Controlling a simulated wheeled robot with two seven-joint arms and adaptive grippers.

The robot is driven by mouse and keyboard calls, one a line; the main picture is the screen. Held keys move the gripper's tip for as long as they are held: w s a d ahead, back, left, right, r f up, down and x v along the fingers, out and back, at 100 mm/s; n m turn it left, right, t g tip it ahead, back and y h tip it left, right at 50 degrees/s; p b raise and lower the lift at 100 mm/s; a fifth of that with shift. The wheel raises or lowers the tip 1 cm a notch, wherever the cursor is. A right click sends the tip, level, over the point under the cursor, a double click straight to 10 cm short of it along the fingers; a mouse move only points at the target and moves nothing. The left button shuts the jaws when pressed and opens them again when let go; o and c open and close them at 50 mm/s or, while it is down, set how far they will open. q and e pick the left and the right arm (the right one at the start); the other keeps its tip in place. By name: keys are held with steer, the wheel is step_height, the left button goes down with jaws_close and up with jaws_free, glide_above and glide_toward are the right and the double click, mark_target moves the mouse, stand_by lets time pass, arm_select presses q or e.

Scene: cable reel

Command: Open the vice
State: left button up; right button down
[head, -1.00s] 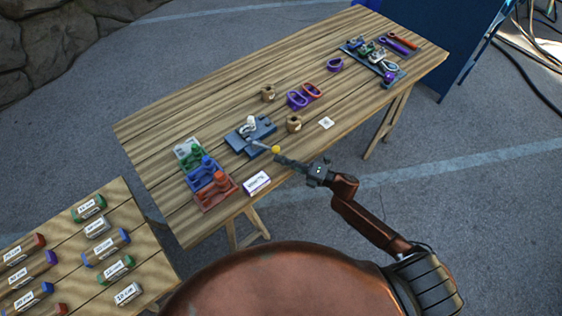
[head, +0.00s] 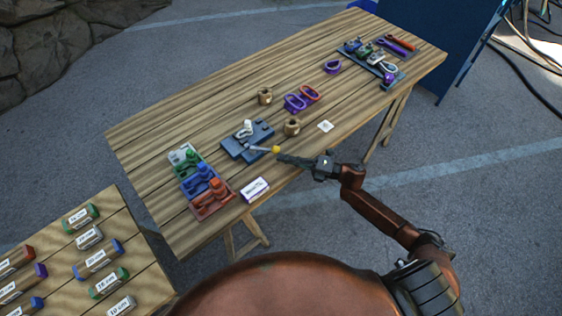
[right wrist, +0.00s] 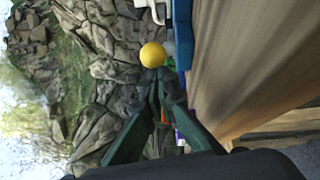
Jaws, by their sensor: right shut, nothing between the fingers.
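The vice (head: 240,146) is a flat blue-grey block on the wooden table, with a white part on top. Its thin handle ends in a yellow ball (head: 276,149) towards the table's near edge. The ball also shows in the right wrist view (right wrist: 153,54), in front of the fingertips. My right gripper (head: 281,157) is shut and empty, its tips close beside the ball. In the right wrist view its dark green fingers (right wrist: 155,90) meet just below the ball; I cannot tell whether they touch it. My left gripper is not in view.
Coloured bins (head: 202,184) and a white label card (head: 254,189) stand left and in front of the vice. Wooden cups (head: 292,127) and purple and orange rings (head: 295,103) lie behind it. A tool tray (head: 372,62) is at the far end. Mid-table has free room.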

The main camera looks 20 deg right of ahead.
steer(key=shift+w+d+f+b, duration=0.15)
steer(key=shift+w+d+b, duration=0.25)
steer(key=shift+w, duration=0.3)
steer(key=shift+w+d+b, duration=0.5)
steer(key=shift+w+b, duration=0.05)
steer(key=shift+w, duration=0.3)
steer(key=shift+s, duration=0.1)
